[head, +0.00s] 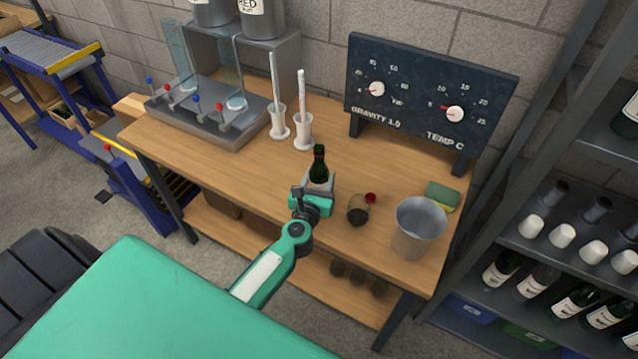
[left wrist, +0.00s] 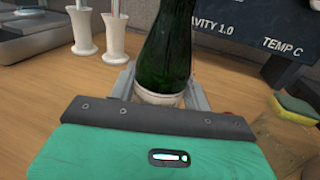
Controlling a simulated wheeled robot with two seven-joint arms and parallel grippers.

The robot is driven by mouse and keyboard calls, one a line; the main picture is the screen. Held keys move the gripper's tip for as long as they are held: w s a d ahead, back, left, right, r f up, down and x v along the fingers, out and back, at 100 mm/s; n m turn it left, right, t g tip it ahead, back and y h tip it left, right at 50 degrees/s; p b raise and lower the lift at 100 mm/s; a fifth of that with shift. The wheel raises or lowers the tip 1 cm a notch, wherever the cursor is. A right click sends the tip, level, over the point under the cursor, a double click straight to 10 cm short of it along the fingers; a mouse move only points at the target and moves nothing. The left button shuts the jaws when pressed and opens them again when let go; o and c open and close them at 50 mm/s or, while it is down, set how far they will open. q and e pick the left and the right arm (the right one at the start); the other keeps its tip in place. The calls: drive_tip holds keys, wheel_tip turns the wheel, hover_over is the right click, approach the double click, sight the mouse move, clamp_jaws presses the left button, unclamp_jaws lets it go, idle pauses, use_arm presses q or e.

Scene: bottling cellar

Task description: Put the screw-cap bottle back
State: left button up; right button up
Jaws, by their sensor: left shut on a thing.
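A dark green bottle (head: 319,163) with a pale label stands upright in my left gripper (head: 318,188) over the front middle of the wooden bench (head: 228,180). In the left wrist view the bottle (left wrist: 165,50) is between the two grey fingers of the left gripper (left wrist: 160,92), which is shut on it around its label. The bottle's base is hidden behind the gripper, so I cannot tell whether it touches the bench. My right gripper is not in view.
A metal bucket (head: 418,228), a small glass vessel with a red top (head: 359,210) and a sponge (head: 442,196) stand to the right. Two white cylinder stands (head: 302,131) and a gauge board (head: 428,98) are behind. A shelf rack (head: 570,262) with several bottles is at far right.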

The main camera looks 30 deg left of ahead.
use_arm(q)
drive_tip(key=shift+f, duration=0.15)
drive_tip(key=shift+f, duration=0.15)
drive_tip(key=o, duration=1.3)
drive_tip(key=shift+c, duration=0.2)
drive_tip(key=shift+s+d, duration=0.1)
drive_tip(key=shift+s, duration=0.1)
drive_tip(key=b+v, duration=0.2)
drive_tip(key=v, duration=0.8)
drive_tip(key=shift+s+d, duration=0.1)
drive_tip(key=shift+s, duration=0.25)
drive_tip(key=shift+s+d, duration=0.1)
drive_tip(key=shift+s, duration=0.35)
drive_tip(key=shift+r, duration=0.2)
